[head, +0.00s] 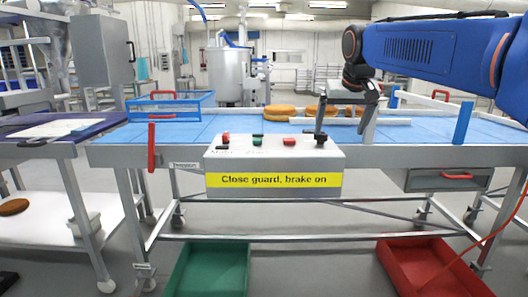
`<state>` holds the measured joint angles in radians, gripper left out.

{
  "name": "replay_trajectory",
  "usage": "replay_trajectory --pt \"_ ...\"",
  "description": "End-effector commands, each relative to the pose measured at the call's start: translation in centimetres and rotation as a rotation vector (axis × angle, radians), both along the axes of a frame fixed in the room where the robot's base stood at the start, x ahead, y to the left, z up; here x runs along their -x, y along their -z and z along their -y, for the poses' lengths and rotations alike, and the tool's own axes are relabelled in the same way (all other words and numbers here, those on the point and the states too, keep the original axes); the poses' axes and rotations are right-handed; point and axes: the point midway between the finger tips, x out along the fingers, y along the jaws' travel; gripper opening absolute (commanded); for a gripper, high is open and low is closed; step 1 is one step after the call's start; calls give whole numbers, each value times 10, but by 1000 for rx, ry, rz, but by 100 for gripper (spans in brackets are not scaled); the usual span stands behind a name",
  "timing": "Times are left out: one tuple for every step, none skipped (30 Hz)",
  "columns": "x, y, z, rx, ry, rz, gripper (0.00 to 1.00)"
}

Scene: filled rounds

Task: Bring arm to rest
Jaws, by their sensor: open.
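My blue arm reaches in from the upper right of the head view. Its dark wrist hangs over the far part of the blue work surface (200,131). My gripper (366,97) points down there, small and dark, with its jaws open. I see nothing held in it. Several round golden-brown pieces (280,112) lie on the blue surface to its left and behind it. The gap between the fingertips and the surface cannot be judged.
Green (190,270) and red (399,266) bins lie below. A side table (92,145) stands left.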

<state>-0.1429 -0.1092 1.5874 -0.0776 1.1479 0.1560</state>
Motion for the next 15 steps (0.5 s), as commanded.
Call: replay_trajectory --pt "0 0 0 0 0 0 93" --pt "2 1 1 0 0 -1 93" --pt "6 2 2 0 0 -2 93" --pt "8 4 3 0 0 -3 93" --pt "10 5 3 0 -1 -3 93" --pt "14 6 4 1 0 -5 93" --pt "17 8 5 1 0 -5 93" --pt "19 8 6 1 0 -5 93" --pt "23 10 7 1 0 -6 93" --pt "27 12 8 1 0 -8 93" --pt "29 14 9 2 -1 -9 93" --pt "35 16 11 1 0 -9 93" --pt "38 17 12 1 0 -10 93" --pt "43 20 13 1 0 -12 93" --pt "48 23 15 2 0 -13 93"
